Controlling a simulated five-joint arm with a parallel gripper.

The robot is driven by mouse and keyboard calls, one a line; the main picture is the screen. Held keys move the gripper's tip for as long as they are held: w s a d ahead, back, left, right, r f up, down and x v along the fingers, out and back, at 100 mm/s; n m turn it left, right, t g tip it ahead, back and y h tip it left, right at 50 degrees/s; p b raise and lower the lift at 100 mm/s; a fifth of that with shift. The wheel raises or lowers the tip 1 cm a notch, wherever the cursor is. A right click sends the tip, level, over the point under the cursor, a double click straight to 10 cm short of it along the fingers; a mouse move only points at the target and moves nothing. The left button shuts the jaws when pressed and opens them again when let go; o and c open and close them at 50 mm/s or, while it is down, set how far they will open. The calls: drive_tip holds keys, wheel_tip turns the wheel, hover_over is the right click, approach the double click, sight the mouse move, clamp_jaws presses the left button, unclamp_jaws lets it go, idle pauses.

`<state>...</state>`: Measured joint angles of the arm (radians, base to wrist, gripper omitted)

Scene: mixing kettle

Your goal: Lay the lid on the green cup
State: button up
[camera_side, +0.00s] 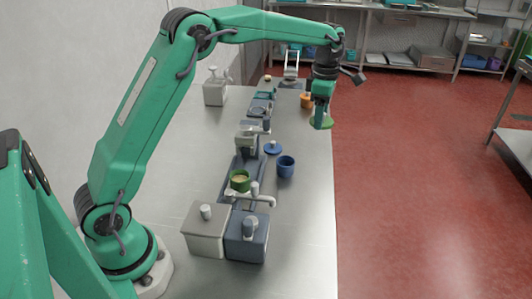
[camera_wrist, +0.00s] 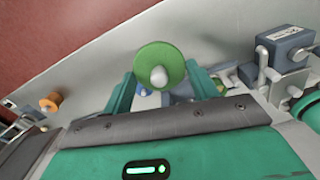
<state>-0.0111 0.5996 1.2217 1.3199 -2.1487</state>
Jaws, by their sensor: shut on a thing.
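My gripper (camera_side: 322,116) is high over the right edge of the steel table and shut on the green lid (camera_side: 325,123). In the wrist view, the round lid (camera_wrist: 174,52) with its pale knob shows between my two fingers (camera_wrist: 160,88). The exact contact is hard to make out. The green cup (camera_side: 240,182) stands upright on the table in the side view, well to the left of and nearer the camera than the lid. It has pale contents and no lid on it.
A blue cup (camera_side: 286,168) and a blue lid (camera_side: 273,148) are right of the green cup. A grey box (camera_side: 207,232) and a dark blue box (camera_side: 246,240) with a tap stand in front. The table's right front is clear.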

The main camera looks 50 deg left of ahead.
wheel_tip(320, 180, up, 5)
drive_tip(key=shift+r, duration=0.1)
drive_tip(key=s+a, duration=0.4)
drive_tip(key=s, duration=0.7)
drive_tip(key=s+a, duration=0.4)
drive_tip(key=s, duration=0.7)
wheel_tip(320, 180, down, 11)
drive_tip(key=shift+w, duration=0.25)
drive_tip(key=shift+a+f, duration=0.1)
drive_tip(key=shift+f, duration=0.1)
drive_tip(key=shift+f, duration=2.85)
drive_tip(key=shift+f, duration=0.55)
